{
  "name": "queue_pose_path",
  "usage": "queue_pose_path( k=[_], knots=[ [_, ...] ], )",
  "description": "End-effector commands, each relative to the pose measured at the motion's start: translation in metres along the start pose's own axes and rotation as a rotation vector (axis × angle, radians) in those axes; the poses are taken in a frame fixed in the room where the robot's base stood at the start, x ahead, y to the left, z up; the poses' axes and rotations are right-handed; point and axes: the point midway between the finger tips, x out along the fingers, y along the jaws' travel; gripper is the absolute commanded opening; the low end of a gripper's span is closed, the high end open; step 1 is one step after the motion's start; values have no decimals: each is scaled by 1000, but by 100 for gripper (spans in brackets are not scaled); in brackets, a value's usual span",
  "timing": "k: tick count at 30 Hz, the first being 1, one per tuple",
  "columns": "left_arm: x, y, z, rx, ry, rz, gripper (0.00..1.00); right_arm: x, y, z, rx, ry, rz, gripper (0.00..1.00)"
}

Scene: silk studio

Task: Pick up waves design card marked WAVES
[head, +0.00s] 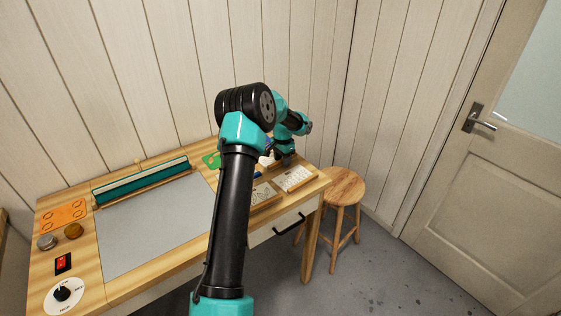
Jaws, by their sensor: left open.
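My left arm reaches across the wooden table to its right end. My left gripper (286,160) is open there, small and partly hidden by its own wrist, just behind a pale card with fine markings (296,178). A second pale card with line markings (262,194) lies on a wooden holder to its left, partly behind my arm. The lettering is too small to read, so I cannot tell which card is marked WAVES. I cannot tell if the fingers touch anything. My right gripper is out of view.
A grey mat (150,232) covers the table's middle, with a teal-lined rack (140,182) behind it. An orange sheet (62,216), a red switch (63,264) and a white dial (64,294) sit at the left. A wooden stool (343,187) stands right of the table.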

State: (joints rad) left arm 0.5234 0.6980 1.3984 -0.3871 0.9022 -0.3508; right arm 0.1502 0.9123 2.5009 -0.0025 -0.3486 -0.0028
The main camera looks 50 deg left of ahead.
Motion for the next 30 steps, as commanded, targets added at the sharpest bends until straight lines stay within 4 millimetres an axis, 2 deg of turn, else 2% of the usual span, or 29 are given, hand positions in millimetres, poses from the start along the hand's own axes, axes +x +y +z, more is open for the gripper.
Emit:
queue_pose_path(
  k=[10,24,30],
  knots=[
    [0,0,0,0,0,0,47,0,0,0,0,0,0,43],
    [-1,0,0,0,0,0,2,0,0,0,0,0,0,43],
    [-1,0,0,0,0,0,0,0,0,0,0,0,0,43]
  ],
)
